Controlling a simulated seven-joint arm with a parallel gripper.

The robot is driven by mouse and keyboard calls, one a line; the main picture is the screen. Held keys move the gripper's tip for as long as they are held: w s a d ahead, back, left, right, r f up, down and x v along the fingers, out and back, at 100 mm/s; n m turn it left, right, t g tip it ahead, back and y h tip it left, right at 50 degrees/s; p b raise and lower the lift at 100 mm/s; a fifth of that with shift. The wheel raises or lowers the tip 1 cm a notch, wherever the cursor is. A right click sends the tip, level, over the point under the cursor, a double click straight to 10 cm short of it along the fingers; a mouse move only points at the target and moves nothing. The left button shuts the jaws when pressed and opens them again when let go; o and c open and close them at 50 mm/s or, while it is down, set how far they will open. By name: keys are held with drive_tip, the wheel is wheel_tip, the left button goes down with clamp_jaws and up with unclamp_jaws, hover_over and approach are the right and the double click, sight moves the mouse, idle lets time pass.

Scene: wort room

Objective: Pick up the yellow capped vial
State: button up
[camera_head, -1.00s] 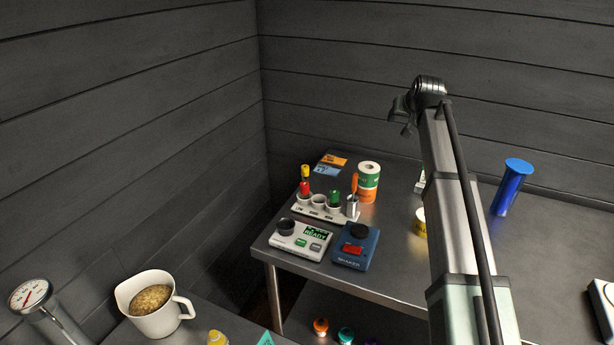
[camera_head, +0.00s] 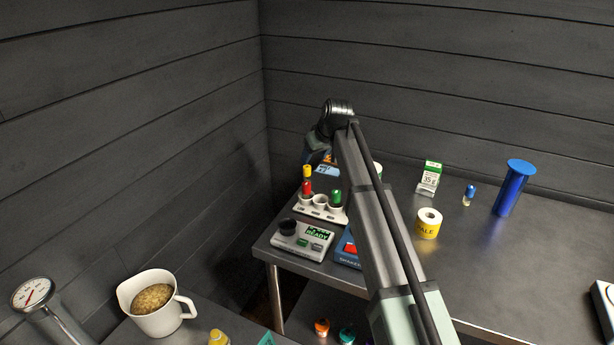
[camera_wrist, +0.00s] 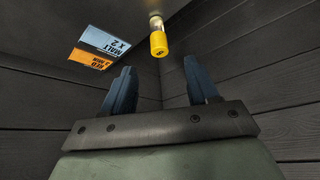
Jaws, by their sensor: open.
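The yellow capped vial (camera_wrist: 158,42) shows in the wrist view, its clear body above the cap in the picture. It lies just beyond the fingertips, in the gap between them and nearer the right finger. In the head view its yellow cap (camera_head: 307,170) shows above a red-capped vial (camera_head: 307,187), which hides its lower part. My gripper (camera_wrist: 159,67) is open and empty, with two blue fingers apart. In the head view my gripper (camera_head: 318,152) is at the back corner of the table, close to the yellow cap, partly hidden by my arm.
A white rack (camera_head: 319,210) holds the red-capped vial and a green-capped vial (camera_head: 335,196). Orange and blue cards (camera_wrist: 98,47) lie near the vial. A grey device (camera_head: 301,237) stands in front. Dark plank walls are close behind. A yellow tape roll (camera_head: 428,224) stands right.

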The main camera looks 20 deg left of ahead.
sight(308, 168)
drive_tip(key=x, duration=1)
drive_tip(key=shift+d+f, duration=0.1)
drive_tip(key=shift+f, duration=0.15)
drive_tip(key=c, duration=1)
drive_tip(key=shift+c, duration=0.2)
drive_tip(key=shift+r, duration=0.15)
